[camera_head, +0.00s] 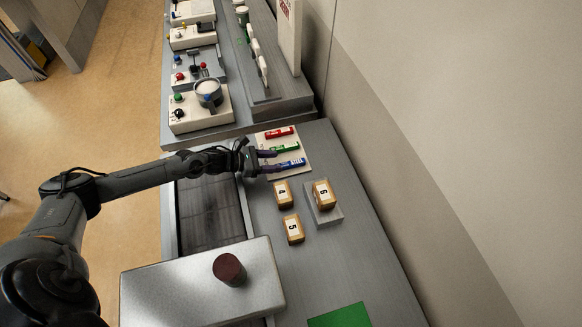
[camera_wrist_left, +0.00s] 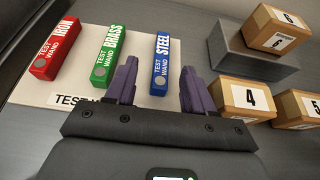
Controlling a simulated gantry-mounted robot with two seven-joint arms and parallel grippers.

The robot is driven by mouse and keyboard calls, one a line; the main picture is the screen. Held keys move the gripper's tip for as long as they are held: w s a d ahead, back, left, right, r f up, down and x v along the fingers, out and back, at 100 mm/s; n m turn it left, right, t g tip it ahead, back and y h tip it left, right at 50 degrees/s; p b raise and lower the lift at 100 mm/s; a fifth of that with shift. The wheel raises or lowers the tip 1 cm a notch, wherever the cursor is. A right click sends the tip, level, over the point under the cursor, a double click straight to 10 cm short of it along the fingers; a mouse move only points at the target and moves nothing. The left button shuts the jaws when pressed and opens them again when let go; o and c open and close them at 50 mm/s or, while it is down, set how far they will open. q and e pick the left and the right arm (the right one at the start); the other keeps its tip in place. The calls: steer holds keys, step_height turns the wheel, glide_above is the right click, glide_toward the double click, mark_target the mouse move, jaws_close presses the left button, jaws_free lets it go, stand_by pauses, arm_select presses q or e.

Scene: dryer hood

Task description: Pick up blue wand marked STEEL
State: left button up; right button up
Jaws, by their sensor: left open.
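The blue wand marked STEEL (camera_wrist_left: 161,64) lies on a pale board (camera_wrist_left: 100,88) in the left wrist view, right of the green BRASS wand (camera_wrist_left: 108,57) and the red IRON wand (camera_wrist_left: 55,48). In the head view the blue wand (camera_head: 291,164) is the nearest of the three. My left gripper (camera_head: 274,160) is open and empty. In the left wrist view its two purple fingers (camera_wrist_left: 157,78) point toward the blue wand, one on either side of its line. I cannot tell if they touch it. My right gripper is not in view.
Wooden blocks numbered 4 (camera_head: 283,195), 5 (camera_head: 293,229) and 6 (camera_head: 324,194) stand close by; block 6 sits on a grey riser (camera_head: 335,214). A metal box (camera_head: 160,295) with a dark red cylinder (camera_head: 229,269) is in front. A wall rises at right.

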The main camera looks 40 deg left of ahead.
mark_target(291, 163)
arm_select(q)
steer(key=shift+w+d+f, duration=0.2)
steer(key=shift+w+d, duration=0.1)
steer(key=shift+w, duration=0.05)
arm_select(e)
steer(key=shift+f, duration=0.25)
arm_select(q)
steer(key=b+x, duration=0.2)
steer(key=x, duration=0.2)
steer(key=shift+s+d+f, duration=0.1)
steer(key=shift+s+f, duration=0.05)
steer(key=shift+f, duration=0.05)
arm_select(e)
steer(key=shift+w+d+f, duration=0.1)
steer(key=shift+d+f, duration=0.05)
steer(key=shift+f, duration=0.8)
arm_select(q)
steer(key=shift+w+d+f, duration=0.1)
steer(key=shift+w+d, duration=0.15)
steer(key=shift+w, duration=0.2)
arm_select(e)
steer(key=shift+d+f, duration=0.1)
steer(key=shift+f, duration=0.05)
arm_select(q)
jaws_close()
